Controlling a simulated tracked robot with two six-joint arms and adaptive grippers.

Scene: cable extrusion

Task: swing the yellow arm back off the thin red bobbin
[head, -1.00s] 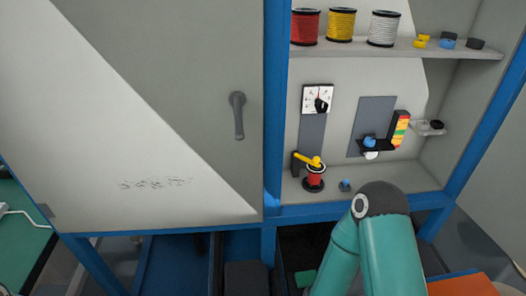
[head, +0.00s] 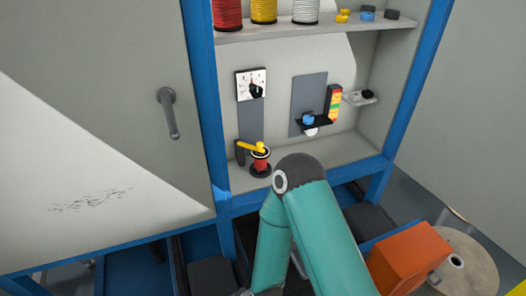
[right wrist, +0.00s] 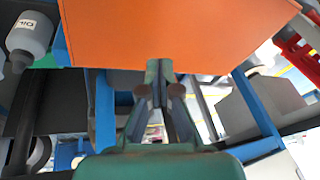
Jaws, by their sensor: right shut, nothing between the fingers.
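The thin red bobbin (head: 260,165) stands on a dark round base on the cabinet's lower shelf. The yellow arm (head: 252,147) lies across its top from a dark bracket at its left. My right gripper (right wrist: 160,80) shows in the right wrist view, shut and empty, below an orange surface. In the head view only teal links of my own arm show, in front of the shelf and right of the bobbin; no gripper shows there. My left gripper is not in view.
A dial plate (head: 251,84) is above the bobbin. A black bracket with a blue knob (head: 308,118) and a colored light stack (head: 334,102) stand right. Red, yellow and white spools (head: 264,10) are on the upper shelf. An orange box (head: 408,262) is at lower right.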

